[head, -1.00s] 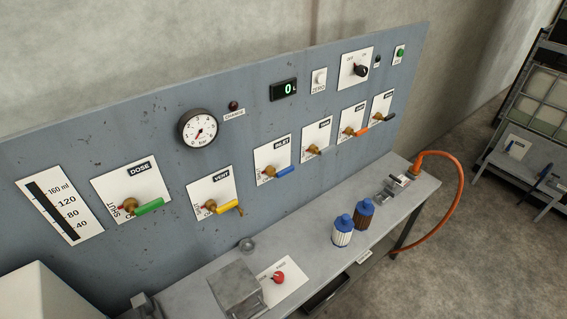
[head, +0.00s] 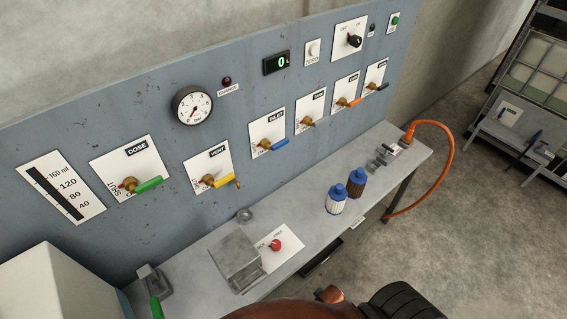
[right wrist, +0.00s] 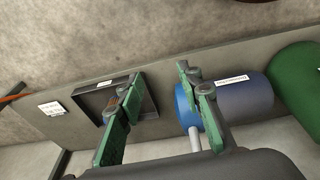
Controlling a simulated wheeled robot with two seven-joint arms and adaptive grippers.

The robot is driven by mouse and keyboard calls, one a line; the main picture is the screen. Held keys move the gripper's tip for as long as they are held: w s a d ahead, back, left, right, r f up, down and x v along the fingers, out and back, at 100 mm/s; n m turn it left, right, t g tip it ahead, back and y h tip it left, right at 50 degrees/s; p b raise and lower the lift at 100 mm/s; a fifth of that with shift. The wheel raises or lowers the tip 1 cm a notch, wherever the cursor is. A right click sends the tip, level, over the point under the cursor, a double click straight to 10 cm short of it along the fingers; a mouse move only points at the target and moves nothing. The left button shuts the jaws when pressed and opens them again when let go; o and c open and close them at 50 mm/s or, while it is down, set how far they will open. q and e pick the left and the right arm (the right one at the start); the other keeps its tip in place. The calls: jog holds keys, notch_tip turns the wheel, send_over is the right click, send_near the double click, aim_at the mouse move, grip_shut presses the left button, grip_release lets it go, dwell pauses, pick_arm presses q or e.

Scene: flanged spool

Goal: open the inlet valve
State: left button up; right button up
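The inlet valve has a blue lever (head: 280,145) on a brass body, on a white plate (head: 268,127) labelled INLET in the middle of the grey panel. That view looks at the bench area and does not show the inlet valve. The right gripper's fingers are not visible in the head view. My left gripper is not clearly visible.
Other valves flank it: yellow (head: 222,182) on the left, orange (head: 350,102) on the right. The bench holds a metal box (head: 236,250), a red knob (head: 276,245) and two blue-capped bottles (head: 336,200). The right wrist view shows a dark tray (right wrist: 95,100) and a blue-grey cylinder (right wrist: 245,95).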

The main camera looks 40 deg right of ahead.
aim_at(284, 144)
jog(key=w+d+r+t+h+p, duration=0.1)
jog(key=w+r, duration=0.1)
jog(key=r, duration=1.4)
jog(key=w+d+r+t+p, duration=0.1)
jog(key=w+r+p, duration=0.1)
jog(key=r, duration=1.3)
jog(key=w+d+r+n+t+h, duration=0.2)
jog(key=w+d+r, duration=0.2)
jog(key=w+r, duration=0.25)
jog(key=w+d+r+n+t+h, duration=0.25)
jog(key=w+d+r, duration=0.2)
jog(key=w, duration=0.35)
jog(key=w+a+r+n+t, duration=0.2)
jog(key=w+r+n+t, duration=0.25)
jog(key=w+r, duration=0.4)
jog(key=w+a+r+n+t, duration=0.2)
jog(key=w+r+n+t, duration=0.25)
jog(key=w+r, duration=0.35)
jog(key=shift+g, duration=0.25)
jog(key=x, duration=0.5)
jog(key=shift+w+d+r+p, duration=0.25)
jog(key=shift+d+p, duration=0.15)
jog(key=shift+d, duration=0.15)
grip_shut()
